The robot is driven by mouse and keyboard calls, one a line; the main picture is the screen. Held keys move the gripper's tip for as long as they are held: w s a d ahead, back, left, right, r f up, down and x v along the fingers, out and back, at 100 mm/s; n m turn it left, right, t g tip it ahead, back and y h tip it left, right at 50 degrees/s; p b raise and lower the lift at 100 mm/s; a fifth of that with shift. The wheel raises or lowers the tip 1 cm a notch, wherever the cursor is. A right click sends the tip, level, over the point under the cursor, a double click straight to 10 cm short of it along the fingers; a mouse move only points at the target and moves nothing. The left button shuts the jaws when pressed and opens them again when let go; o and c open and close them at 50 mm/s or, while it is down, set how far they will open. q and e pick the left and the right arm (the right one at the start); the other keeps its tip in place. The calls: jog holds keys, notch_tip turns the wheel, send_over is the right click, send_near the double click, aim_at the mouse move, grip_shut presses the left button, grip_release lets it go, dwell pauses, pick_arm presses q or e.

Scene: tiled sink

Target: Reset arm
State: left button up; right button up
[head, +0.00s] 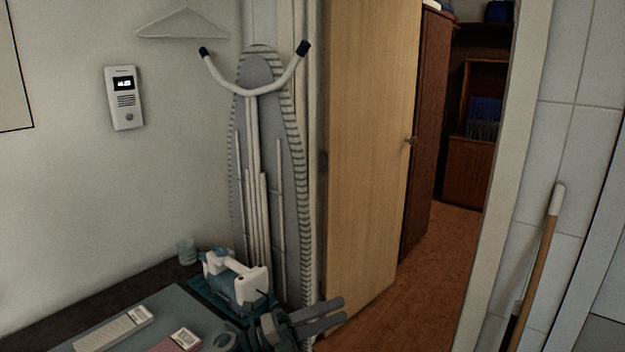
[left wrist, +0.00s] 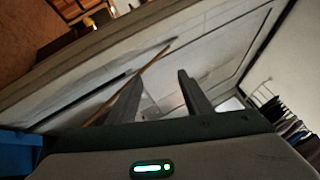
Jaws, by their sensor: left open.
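My left gripper (head: 322,316) shows at the bottom middle of the head view, in front of the dark counter's right end. Its two grey fingers point right and are apart, with nothing between them. In the left wrist view the fingers of my left gripper (left wrist: 155,98) are also spread and empty, with the tiled wall behind them. My right gripper is in neither view.
A white and teal iron-like appliance (head: 238,278) stands on the counter beside my left arm. An ironing board (head: 265,170) leans on the wall behind. A wooden door (head: 365,150) stands open; the floor (head: 400,290) is clear. A wooden-handled pole (head: 540,250) leans right.

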pick_arm(q)
jog(key=a+f+n+t+y, duration=0.4)
jog(key=f+n+t, duration=0.1)
jog(key=f+n, duration=0.35)
jog(key=a+f+n+t+y, duration=0.4)
jog(key=f+n+t, duration=0.1)
jog(key=f+n, duration=0.35)
jog(key=s+a+f+n+g+y+p, duration=0.1)
jog(key=s+a+f+n+y, duration=0.25)
jog(key=f, duration=0.55)
jog(key=s+a+f+n+y+p, duration=0.1)
jog(key=s+a+f+n+y, duration=0.3)
jog(key=f, duration=0.5)
jog(key=s+a+f+n+g+y, duration=0.1)
jog(key=s+a+f+n+g, duration=0.1)
jog(key=s+f, duration=0.5)
jog(key=s+a+f+n+g+y, duration=0.1)
jog(key=s+a+f+n+g, duration=0.2)
jog(key=s+f, duration=0.4)
jog(key=s+a+f+n+g+y, duration=0.1)
jog(key=s+f+n+g, duration=0.3)
jog(key=s, duration=1.5)
notch_tip(320, 180, down, 4)
jog(key=shift+a+f+n, duration=0.1)
jog(key=shift+a+n, duration=0.25)
jog(key=shift+a, duration=0.55)
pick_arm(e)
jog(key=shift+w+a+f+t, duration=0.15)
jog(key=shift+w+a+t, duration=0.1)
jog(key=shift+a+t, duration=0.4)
